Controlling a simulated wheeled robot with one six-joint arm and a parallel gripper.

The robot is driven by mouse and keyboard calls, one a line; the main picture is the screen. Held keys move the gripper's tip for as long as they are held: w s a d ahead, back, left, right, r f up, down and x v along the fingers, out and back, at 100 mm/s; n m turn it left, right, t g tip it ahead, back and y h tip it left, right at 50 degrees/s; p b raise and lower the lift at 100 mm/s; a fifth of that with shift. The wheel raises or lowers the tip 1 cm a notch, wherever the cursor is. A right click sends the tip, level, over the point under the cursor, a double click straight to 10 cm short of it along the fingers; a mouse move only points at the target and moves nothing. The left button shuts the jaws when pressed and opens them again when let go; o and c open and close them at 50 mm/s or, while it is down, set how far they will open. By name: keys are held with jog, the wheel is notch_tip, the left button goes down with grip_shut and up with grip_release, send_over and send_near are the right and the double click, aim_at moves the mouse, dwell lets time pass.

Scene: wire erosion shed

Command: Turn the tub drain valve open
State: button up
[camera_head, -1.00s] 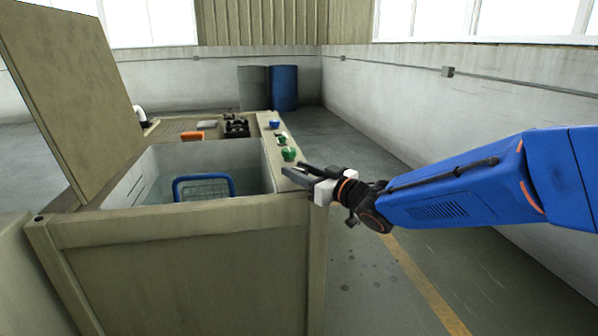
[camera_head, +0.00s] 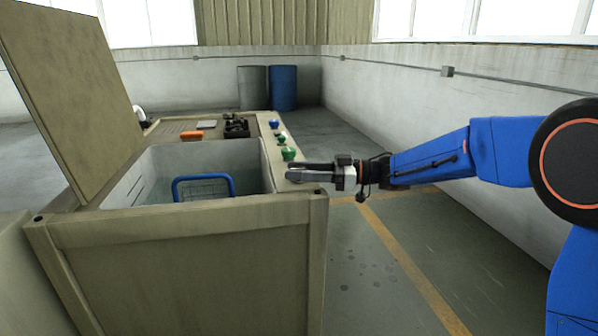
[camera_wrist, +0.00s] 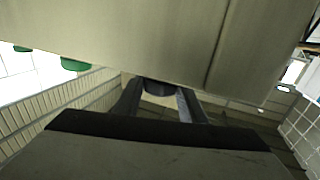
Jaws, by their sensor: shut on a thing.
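The machine tub (camera_head: 255,180) is open, and a blue-handled basket (camera_head: 203,188) stands in it. My gripper (camera_head: 292,174) is at the front right corner of the tub's rim, beside the nearest green knob (camera_head: 288,153). In the wrist view my gripper (camera_wrist: 160,98) has its two dark fingers closed around a small dark round part (camera_wrist: 158,87) on the machine's beige face. This part looks like the tub drain valve's handle. The fingers hide most of it, so its turn position cannot be told. In the head view it is hidden behind my gripper.
A smaller green knob (camera_head: 281,142) and a blue knob (camera_head: 274,124) line the right ledge. An orange block (camera_head: 191,135) and a black fixture (camera_head: 236,128) lie behind the tub. The raised lid (camera_head: 75,90) stands at the left. The floor on the right is clear.

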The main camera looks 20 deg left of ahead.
jog(key=shift+w+n+g+h, duration=0.1)
jog(key=shift+n+g+h, duration=0.2)
jog(key=shift+n+g, duration=0.45)
jog(key=shift+r+g, duration=0.1)
jog(key=shift+g, duration=0.35)
jog(key=o, duration=1.1)
jog(key=shift+c, duration=0.2)
jog(key=v, duration=1.7)
jog(key=shift+w+d+r, duration=0.1)
jog(key=shift+w, duration=0.05)
